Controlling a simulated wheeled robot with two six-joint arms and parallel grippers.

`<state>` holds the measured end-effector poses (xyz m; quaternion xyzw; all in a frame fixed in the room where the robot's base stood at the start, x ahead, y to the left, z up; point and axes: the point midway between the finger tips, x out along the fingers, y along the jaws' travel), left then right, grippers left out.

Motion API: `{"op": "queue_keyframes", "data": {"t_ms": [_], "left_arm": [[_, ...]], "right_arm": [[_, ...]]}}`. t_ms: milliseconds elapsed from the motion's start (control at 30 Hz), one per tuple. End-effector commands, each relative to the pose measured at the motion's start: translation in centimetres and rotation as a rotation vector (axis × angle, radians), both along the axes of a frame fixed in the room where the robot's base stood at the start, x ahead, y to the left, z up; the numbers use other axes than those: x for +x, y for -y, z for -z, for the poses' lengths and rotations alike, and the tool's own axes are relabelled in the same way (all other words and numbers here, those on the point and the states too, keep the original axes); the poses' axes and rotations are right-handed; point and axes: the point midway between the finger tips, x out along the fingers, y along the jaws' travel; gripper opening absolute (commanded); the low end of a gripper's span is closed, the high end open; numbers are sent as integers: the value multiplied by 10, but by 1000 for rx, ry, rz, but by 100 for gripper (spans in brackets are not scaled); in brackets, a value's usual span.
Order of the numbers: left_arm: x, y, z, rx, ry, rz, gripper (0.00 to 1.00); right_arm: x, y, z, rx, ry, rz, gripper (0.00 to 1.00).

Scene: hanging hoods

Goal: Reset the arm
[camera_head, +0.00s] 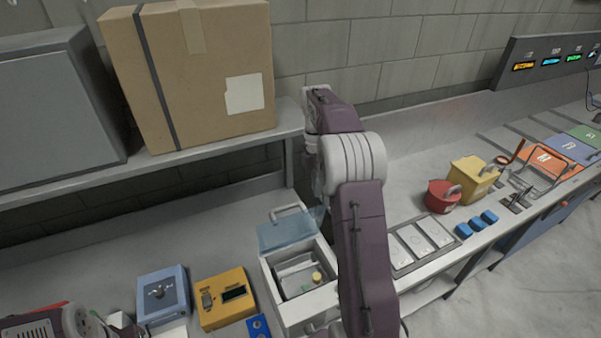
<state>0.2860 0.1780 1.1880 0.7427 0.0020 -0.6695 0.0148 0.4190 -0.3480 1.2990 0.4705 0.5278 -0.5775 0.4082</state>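My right arm, purple with pale grey joints, rises through the middle of the head view and bends at the top. My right gripper (318,192) points down beside the forearm, above the back of a white open box (315,298). It is mostly hidden by the arm, so I cannot tell whether its fingers are open or shut. Part of my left arm shows at the lower left edge. The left gripper does not show.
A cardboard box (190,75) stands on a grey shelf (150,160) at upper left. Blue (163,295) and yellow (224,298) devices sit left of the white box. Right of my arm are a red pot (442,196), a yellow container (473,180) and a tray of pale plates (421,243).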

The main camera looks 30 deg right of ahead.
Motion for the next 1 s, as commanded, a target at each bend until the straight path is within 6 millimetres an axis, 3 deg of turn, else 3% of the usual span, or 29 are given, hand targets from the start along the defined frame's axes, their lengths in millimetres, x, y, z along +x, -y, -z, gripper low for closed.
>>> {"op": "queue_keyframes", "data": {"t_ms": [167, 267, 367, 433, 567, 767, 900, 1000], "left_arm": [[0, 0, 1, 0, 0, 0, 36], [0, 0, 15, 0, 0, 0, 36], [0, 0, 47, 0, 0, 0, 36], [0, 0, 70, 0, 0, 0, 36], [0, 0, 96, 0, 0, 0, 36], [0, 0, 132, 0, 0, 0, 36], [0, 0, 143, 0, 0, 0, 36], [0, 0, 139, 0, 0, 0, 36]], "right_arm": [[0, 0, 1, 0, 0, -1, 38], [5, -10, 11, -4, 12, -27, 38], [7, -38, 20, -16, 48, -97, 38], [-13, -68, 40, -1, 21, -158, 38], [-41, -107, 80, -11, 27, -134, 38], [-93, -151, 163, -71, 83, 197, 38], [-134, -168, 217, -114, 131, 606, 38], [-154, -170, 237, -135, 158, 932, 38]]}}
